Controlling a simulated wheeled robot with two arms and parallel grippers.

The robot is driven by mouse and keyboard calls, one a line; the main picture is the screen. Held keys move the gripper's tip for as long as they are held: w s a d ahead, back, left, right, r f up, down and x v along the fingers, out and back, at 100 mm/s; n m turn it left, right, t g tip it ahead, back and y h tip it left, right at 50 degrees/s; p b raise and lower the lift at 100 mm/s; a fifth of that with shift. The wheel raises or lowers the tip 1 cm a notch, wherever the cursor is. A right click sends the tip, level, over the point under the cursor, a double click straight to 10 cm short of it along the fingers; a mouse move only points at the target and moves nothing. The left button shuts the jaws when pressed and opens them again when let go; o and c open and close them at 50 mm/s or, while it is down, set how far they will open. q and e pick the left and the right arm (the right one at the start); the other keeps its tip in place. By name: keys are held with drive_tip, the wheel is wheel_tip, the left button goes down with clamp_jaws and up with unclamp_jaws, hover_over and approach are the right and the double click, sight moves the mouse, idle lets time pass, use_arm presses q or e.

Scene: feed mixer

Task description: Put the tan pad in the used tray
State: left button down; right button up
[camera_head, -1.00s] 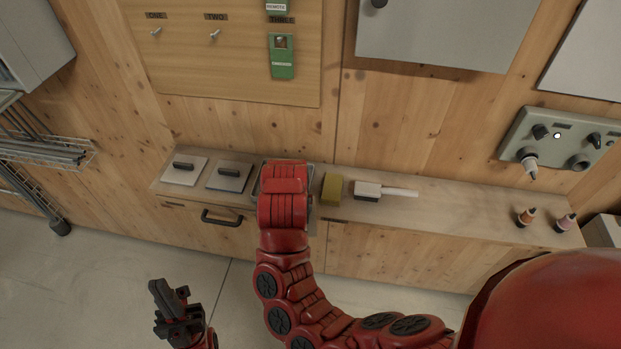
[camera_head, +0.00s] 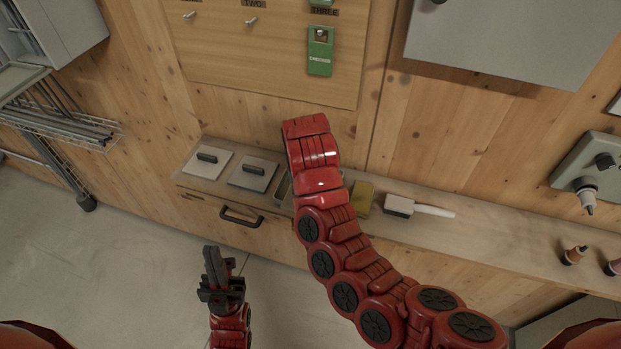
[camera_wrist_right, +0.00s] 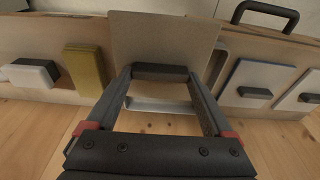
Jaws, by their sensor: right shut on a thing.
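The tan pad (camera_wrist_right: 165,38) is a flat square plate with a dark bar handle, seen in the right wrist view. My right gripper (camera_wrist_right: 163,73) is shut on that handle. A metal-edged tray (camera_wrist_right: 160,105) shows behind and below the pad; the pad hides much of it. I cannot tell if it is the used tray. In the head view my right arm hides the pad and the right gripper, and only a sliver of the tray (camera_head: 284,190) shows. My left gripper (camera_head: 214,265) is over the floor, away from the bench, seen edge-on.
On the bench left of the tray are a white pad (camera_head: 222,166) and a bluish-edged pad (camera_head: 254,180), both with dark handles. Right of it are a yellow sponge (camera_head: 362,195) and a white-handled brush (camera_head: 432,210). A drawer handle (camera_head: 240,218) sticks out below.

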drive_tip(key=w, duration=0.2)
drive_tip(key=w+b, duration=0.1)
drive_tip(key=shift+f, duration=0.25)
drive_tip(key=shift+w+r, duration=0.2)
drive_tip(key=shift+w, duration=0.65)
drive_tip(key=shift+w+f+p, duration=0.15)
drive_tip(key=shift+w+p, duration=0.2)
drive_tip(key=shift+w, duration=0.25)
wheel_tip(320, 180, down, 3)
drive_tip(key=p, duration=0.2)
drive_tip(key=shift+f+p, duration=0.1)
drive_tip(key=shift+p, duration=0.25)
drive_tip(key=shift+f+b, duration=0.35)
drive_tip(key=shift+f, duration=0.05)
drive_tip(key=o, duration=1.2)
drive_tip(key=shift+r, duration=0.1)
